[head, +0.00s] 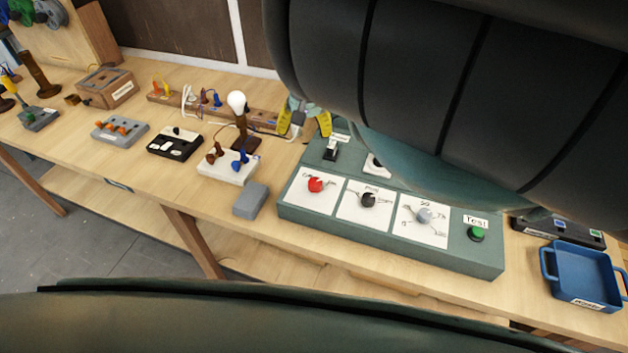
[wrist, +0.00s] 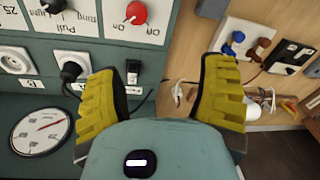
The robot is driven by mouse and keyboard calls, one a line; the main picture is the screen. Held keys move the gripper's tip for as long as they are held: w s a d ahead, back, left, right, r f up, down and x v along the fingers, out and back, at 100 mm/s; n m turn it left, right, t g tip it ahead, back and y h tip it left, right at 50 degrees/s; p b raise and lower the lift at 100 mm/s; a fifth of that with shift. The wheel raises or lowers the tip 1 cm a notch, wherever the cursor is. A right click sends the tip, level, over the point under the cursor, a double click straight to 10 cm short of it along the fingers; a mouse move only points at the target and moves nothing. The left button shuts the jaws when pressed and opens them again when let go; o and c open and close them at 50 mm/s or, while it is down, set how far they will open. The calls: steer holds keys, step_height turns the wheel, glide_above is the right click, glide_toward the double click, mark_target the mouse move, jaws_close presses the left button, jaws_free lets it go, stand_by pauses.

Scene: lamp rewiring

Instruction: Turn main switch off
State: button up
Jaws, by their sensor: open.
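My gripper (wrist: 161,92) is open and empty, with its two yellow fingers spread. In the head view my gripper (head: 304,118) is partly hidden behind my arm, near the back left of the teal control panel (head: 292,208). A small black switch (wrist: 132,72) shows between the fingertips in the wrist view, apart from them. The same black switch (head: 331,151) shows in the head view below a small white label. A red knob (wrist: 136,12) on a white card has On/Off-like markings; it is also in the head view (head: 316,184). I cannot tell which is the main switch.
A black plug (wrist: 70,70) with a lead sits in a white socket beside the black switch. A round dial (wrist: 40,130) is nearby. A bulb lamp (head: 237,103) stands left of the panel. A green button (head: 476,234) and blue tray (head: 582,300) are to the right.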

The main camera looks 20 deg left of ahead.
mark_target(315, 182)
steer(key=shift+g+h, duration=0.3)
steer(key=shift+h, duration=0.2)
steer(key=f+b, duration=0.1)
steer(key=f, duration=0.3)
steer(key=d+f+b, duration=0.1)
steer(key=f, duration=0.3)
steer(key=d+f, duration=0.1)
steer(key=f, duration=0.4)
steer(key=shift+s+d+b, duration=0.25)
steer(key=shift+s+b, duration=0.1)
steer(key=shift+b, duration=0.05)
steer(key=shift+f, duration=1.4)
steer(key=shift+d+f, duration=0.15)
steer(key=shift+f, duration=0.35)
steer(key=c, duration=1.2)
jaws_close()
